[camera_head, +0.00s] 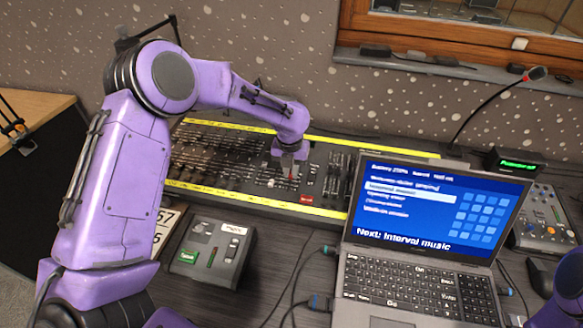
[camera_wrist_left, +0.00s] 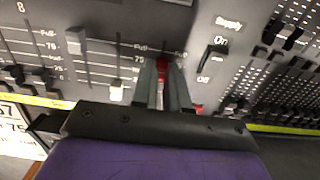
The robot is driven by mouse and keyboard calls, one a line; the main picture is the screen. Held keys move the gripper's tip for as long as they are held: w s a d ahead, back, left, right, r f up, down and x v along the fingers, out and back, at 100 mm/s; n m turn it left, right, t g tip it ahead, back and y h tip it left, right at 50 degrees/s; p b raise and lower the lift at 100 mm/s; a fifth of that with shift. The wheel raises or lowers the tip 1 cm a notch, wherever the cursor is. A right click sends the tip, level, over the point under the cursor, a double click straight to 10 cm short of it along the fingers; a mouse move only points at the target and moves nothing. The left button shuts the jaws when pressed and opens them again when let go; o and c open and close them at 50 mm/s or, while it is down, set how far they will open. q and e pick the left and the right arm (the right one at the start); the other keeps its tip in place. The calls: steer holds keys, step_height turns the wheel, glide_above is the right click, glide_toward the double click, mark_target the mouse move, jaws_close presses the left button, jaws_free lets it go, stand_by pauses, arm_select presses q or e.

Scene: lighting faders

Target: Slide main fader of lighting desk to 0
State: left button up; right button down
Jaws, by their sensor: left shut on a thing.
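The lighting desk (camera_head: 235,152) is a long dark console with yellow edge strips, lying against the wall in the head view. My left gripper (camera_head: 288,170) reaches down onto its right-hand part. In the left wrist view, the left gripper (camera_wrist_left: 163,75) is shut on a red fader cap, the main fader (camera_wrist_left: 162,64). The cap sits near the upper part of its slot, close to a "Full" mark. The fingers hide most of the slot below it. My right gripper is not visible in the head view; only a bit of purple arm shows at the lower right.
An open laptop (camera_head: 420,235) stands right of the desk. A small grey box (camera_head: 212,250) stands in front. A gooseneck microphone (camera_head: 535,74) rises behind the laptop.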

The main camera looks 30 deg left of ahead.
mark_target(288, 188)
arm_select(q)
steer(key=shift+s+d+f+p, duration=0.1)
steer(key=shift+s+d+p, duration=0.1)
steer(key=shift+s, duration=0.45)
steer(key=shift+s+d+p, duration=0.15)
steer(key=shift+s+p, duration=0.05)
steer(key=shift+s, duration=0.5)
steer(key=shift+s+d+f+p, duration=0.1)
steer(key=shift+s+d+p, duration=0.1)
steer(key=shift+s, duration=0.45)
steer(key=o, duration=0.5)
steer(key=shift+c, duration=0.2)
steer(key=shift+r, duration=0.1)
step_height(288, 188, up, 3)
steer(key=p, duration=0.2)
steer(key=shift+f+p, duration=0.2)
steer(key=shift+p, duration=0.2)
steer(key=shift+f, duration=0.1)
step_height(288, 188, up, 10)
steer(key=b, duration=0.1)
steer(key=shift+s+r, duration=0.25)
steer(key=shift+s, duration=0.2)
steer(key=shift+d, duration=0.1)
